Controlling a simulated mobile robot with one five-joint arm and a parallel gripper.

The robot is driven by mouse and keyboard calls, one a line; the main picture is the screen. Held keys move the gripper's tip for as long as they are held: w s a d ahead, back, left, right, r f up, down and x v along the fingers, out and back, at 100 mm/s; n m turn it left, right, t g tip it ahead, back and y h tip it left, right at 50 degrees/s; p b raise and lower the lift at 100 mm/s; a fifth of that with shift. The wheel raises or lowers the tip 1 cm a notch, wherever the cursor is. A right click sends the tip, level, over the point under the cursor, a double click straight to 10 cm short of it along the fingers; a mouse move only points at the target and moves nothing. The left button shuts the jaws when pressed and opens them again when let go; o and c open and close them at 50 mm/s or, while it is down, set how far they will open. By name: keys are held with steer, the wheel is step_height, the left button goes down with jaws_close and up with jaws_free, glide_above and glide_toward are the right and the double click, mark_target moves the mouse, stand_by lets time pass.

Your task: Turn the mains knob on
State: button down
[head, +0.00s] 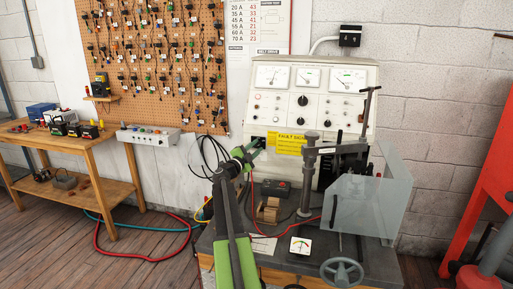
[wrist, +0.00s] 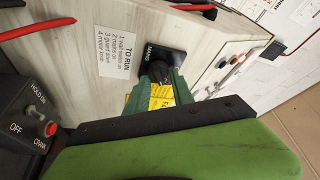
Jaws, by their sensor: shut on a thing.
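The mains knob (wrist: 157,70) is black and sits on a black plate marked MAINS (wrist: 177,59) on the pale face of the test bench. My gripper (wrist: 162,77), with dark green fingers, is shut on the knob, one finger at each side of it. The fingers hide part of the knob, and I cannot tell which way it points. In the head view my gripper (head: 256,146) reaches the bench's lower left panel, left of the yellow fault sign (head: 289,143). A yellow label shows between the fingers in the wrist view (wrist: 161,96).
A "TO RUN" card (wrist: 116,49) is beside the plate. A dark box with a red button (wrist: 51,129) stands at the left of the wrist view. In the head view, a clear guard (head: 368,205), a clamp post (head: 307,175) and a handwheel (head: 341,272) stand to the right.

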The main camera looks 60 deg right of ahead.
steer(key=shift+w, duration=0.1)
steer(key=c, duration=1.1)
jaws_free()
steer(key=a+f+b, duration=0.1)
steer(key=a, duration=0.4)
steer(key=a+f+b, duration=0.1)
steer(key=a, duration=0.5)
steer(key=a+f+b, duration=0.1)
steer(key=a, duration=0.5)
steer(key=shift+w+a+f, duration=0.1)
steer(key=shift+w+a, duration=0.05)
steer(key=shift+w, duration=0.15)
